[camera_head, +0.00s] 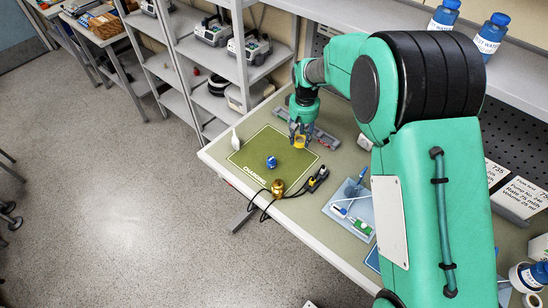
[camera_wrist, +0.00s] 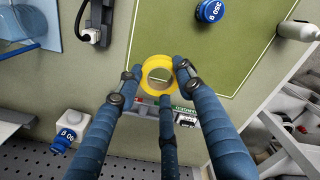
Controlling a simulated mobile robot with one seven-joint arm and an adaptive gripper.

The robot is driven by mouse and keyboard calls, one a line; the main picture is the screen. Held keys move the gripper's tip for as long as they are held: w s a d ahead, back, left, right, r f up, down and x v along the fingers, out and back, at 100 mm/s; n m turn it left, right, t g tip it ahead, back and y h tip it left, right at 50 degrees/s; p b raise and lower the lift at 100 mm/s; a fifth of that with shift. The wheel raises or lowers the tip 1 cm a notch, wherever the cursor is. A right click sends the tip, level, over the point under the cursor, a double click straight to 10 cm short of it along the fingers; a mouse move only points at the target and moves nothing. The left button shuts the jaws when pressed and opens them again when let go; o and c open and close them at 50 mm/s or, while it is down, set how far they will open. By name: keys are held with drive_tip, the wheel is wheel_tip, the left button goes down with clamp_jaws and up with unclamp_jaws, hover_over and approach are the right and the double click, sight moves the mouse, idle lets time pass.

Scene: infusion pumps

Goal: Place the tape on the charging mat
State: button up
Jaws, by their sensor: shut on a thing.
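The yellow ring-shaped tape (camera_head: 299,142) is between the fingertips of my gripper (camera_head: 301,132). My gripper is shut on it. In the wrist view the tape (camera_wrist: 146,80) shows as a ring with the blue fingers pressing on it from both sides. The charging mat (camera_head: 255,150) is a green rectangle with a pale border line and lettering along its front edge, lying on the table. The tape appears near the mat's back right part; its exact height above the surface is hard to tell. The mat (camera_wrist: 235,60) fills the upper right of the wrist view.
A blue-capped item (camera_head: 271,162) stands on the mat. A brass weight (camera_head: 278,188) and a black connector (camera_head: 318,180) with cables are near the front right. A white object (camera_head: 235,140) stands at the left edge. A grey strip (camera_head: 320,137) lies behind; a blue tray (camera_head: 348,208) is right.

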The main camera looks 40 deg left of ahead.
hover_over(298, 158)
drive_tip(key=shift+s+f, duration=0.1)
drive_tip(key=shift+f, duration=3.05)
drive_tip(key=shift+f+b, duration=0.4)
drive_tip(key=shift+f, duration=1.45)
drive_tip(key=shift+f, duration=0.15)
drive_tip(key=o, duration=1.1)
drive_tip(key=shift+c, duration=0.2)
wheel_tip(298, 158, up, 12)
drive_tip(key=shift+p, duration=0.45)
